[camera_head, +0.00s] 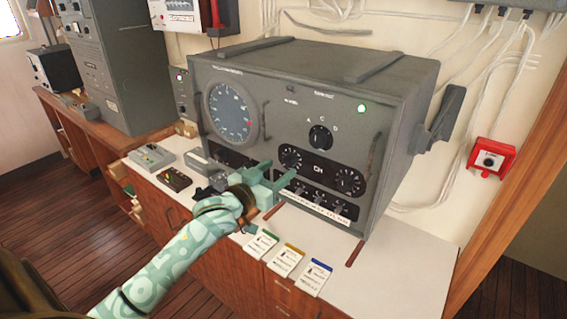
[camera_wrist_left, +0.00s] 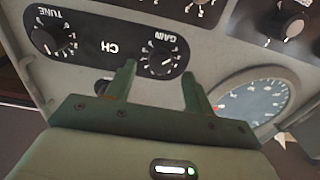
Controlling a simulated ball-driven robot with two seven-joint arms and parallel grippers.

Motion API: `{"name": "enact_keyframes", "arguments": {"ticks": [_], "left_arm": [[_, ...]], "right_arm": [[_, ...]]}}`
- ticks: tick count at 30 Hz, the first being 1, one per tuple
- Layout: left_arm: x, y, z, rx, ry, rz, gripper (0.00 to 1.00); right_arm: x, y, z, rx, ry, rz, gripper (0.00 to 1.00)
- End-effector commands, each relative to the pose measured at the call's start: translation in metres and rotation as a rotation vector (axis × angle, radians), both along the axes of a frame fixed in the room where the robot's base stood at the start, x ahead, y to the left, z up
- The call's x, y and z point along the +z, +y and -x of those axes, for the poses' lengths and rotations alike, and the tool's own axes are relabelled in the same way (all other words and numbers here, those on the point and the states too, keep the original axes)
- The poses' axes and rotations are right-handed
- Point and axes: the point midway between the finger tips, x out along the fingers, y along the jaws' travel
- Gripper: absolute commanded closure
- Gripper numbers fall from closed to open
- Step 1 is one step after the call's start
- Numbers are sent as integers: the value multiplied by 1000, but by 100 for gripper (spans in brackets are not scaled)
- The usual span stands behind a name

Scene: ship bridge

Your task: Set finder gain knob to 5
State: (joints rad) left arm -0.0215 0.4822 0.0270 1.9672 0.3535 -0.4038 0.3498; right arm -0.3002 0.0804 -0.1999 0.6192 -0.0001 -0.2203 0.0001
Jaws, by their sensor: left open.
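The finder gain knob (camera_head: 291,158) is a small black dial with white marks, at the left end of a black "CH" strip on the grey console (camera_head: 378,82). In the left wrist view the knob labelled GAIN (camera_wrist_left: 163,62) appears upside down, between the fingertips in the picture. The setting it points to is too small to read surely. My left gripper (camera_head: 279,171) is open and empty just below and in front of the gain knob; its fingers (camera_wrist_left: 158,72) do not visibly grip it. My right gripper is out of view.
The similar TUNE knob (camera_head: 349,181) sits right of it; it shows left in the wrist view (camera_wrist_left: 45,40). An A-C-D selector (camera_head: 320,137) is above, small knobs below. A round gauge (camera_head: 231,112) is left. Several cards, including a blue-topped one (camera_head: 313,277), lie in front.

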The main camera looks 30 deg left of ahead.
Motion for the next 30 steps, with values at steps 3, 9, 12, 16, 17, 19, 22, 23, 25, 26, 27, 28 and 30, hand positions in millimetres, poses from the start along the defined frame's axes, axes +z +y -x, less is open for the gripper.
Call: {"name": "enact_keyframes", "arguments": {"ticks": [3,9,12,16,17,19,22,23,25,26,27,28,30], "left_arm": [[1,-1,-19,0,-2,-1,47],[0,-3,-32,0,0,-1,47],[0,-3,-33,0,0,-1,47],[0,-3,-33,0,0,-1,47],[0,-3,-33,0,0,-1,50],[0,-3,-33,0,0,-1,69],[0,-3,-33,0,0,-1,92],[0,-3,-33,0,0,-1,92],[0,-3,-33,0,0,-1,92],[0,-3,-33,0,0,-2,91],[0,-3,-33,0,0,-4,91],[0,-3,-33,0,0,-6,91],[0,-3,-33,0,-1,-17,91]], "right_arm": [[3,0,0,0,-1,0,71],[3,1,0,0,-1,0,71],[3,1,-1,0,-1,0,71],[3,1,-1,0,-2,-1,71],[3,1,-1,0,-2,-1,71],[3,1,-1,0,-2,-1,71],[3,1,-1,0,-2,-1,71],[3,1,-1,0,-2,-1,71],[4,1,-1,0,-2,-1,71],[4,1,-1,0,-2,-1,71],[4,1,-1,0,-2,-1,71],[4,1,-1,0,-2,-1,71],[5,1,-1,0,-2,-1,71]]}}
